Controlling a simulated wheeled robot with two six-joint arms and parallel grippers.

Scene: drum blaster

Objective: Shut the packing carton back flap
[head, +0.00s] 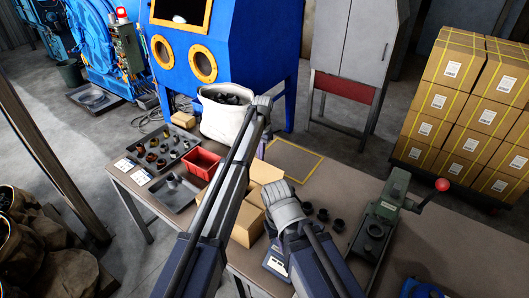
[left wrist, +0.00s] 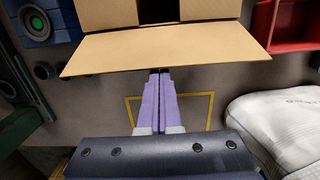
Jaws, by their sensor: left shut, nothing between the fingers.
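The packing carton (head: 246,224) stands on the table, partly hidden behind my left arm in the head view. Its back flap (head: 266,172) sticks out on the far side. In the left wrist view the back flap (left wrist: 165,52) is a wide tan panel, folded outward, with a dark opening in the carton (left wrist: 205,10) beyond it. My left gripper (left wrist: 160,74) is shut and empty, its purple fingertips at the flap's outer edge; I cannot tell if they touch. In the head view my right arm ends beside the carton, its fingers hidden.
A white sack (head: 226,117), a red bin (head: 202,163) and a tray of parts (head: 158,150) stand left of the carton. A green press (head: 376,226) and dark cups (head: 322,215) are to the right. A yellow-outlined table area (head: 296,158) behind the carton is clear.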

